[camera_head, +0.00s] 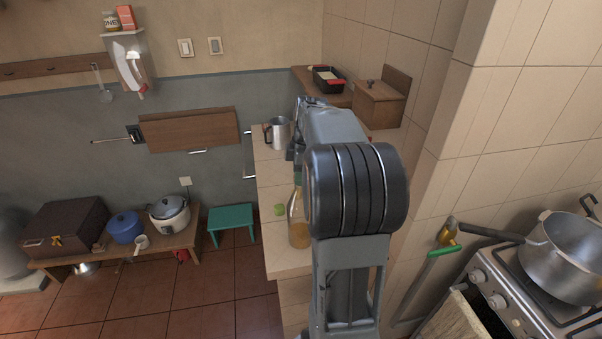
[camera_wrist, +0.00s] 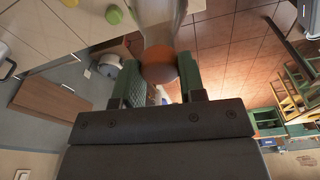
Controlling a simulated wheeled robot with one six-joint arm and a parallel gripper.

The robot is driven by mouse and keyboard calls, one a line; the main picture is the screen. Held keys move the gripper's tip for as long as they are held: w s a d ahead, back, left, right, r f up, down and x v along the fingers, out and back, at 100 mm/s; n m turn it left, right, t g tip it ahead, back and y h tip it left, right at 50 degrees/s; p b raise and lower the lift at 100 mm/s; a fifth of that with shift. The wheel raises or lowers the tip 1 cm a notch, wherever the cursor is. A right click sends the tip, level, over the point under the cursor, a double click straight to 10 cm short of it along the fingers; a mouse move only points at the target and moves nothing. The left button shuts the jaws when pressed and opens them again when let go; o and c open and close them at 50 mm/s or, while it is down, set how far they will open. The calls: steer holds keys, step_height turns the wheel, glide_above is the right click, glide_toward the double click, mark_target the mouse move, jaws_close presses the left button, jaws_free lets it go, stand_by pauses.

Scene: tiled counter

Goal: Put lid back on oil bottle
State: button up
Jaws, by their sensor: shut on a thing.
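The oil bottle (camera_head: 299,232) is clear glass with amber oil low inside. It stands upright on the tiled counter, partly hidden by my arm in the head view. Its glass (camera_wrist: 158,14) also shows at the top of the wrist view. An orange-brown round lid (camera_wrist: 160,66) is between the green fingers of my gripper (camera_wrist: 159,75), which is shut on it. The lid overlaps the narrow end of the bottle in the wrist view; I cannot tell whether it is seated in the mouth. The gripper is mostly hidden behind my arm in the head view.
A green round item (camera_head: 279,209) lies on the counter just left of the bottle. A metal jug (camera_head: 278,132) stands farther back. A wooden box (camera_head: 379,104) and a dark tray (camera_head: 328,80) are at the back right. The tiled wall (camera_head: 440,110) limits room on the right.

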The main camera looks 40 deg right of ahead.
steer(key=o, duration=1.4)
steer(key=shift+r, duration=0.15)
steer(key=shift+r+p, duration=2.85)
steer(key=shift+r, duration=0.55)
jaws_close()
steer(key=shift+f+b, duration=0.35)
steer(key=shift+f, duration=0.1)
